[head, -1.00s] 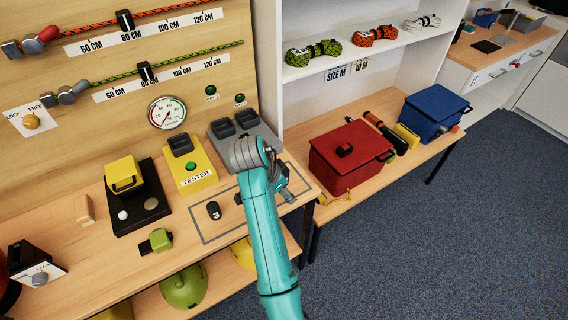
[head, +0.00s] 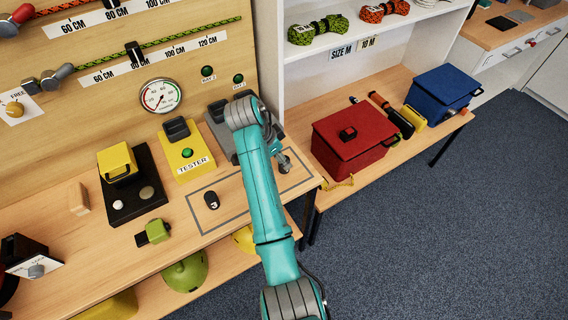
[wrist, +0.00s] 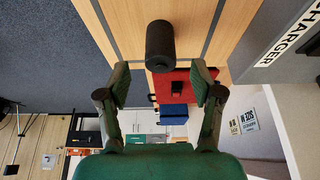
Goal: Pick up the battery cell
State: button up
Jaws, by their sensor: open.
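The battery cell (head: 211,200) is a small black cylinder with a white 3. It stands upright inside the grey outlined rectangle on the wooden workbench, left of my arm. A black cylinder (wrist: 160,46), seemingly this cell, shows in the upper middle of the wrist view, beyond my fingertips and roughly centred between them. My gripper (wrist: 161,84) is open, with its two green-padded fingers apart and nothing between them. In the head view my gripper is mostly hidden behind my teal arm, right of the cell.
The yellow tester (head: 187,152) and grey charger (head: 219,125) stand behind the cell. A black plate with a yellow block (head: 118,162) and a green item (head: 153,232) lie to the left. A red box (head: 352,145) and blue box (head: 440,102) stand on the lower bench at right.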

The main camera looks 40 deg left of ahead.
jog(key=shift+x, duration=1.75)
jog(key=shift+w+r, duration=0.1)
jog(key=shift+w, duration=0.05)
grip_shut()
jog(key=shift+r, duration=0.1)
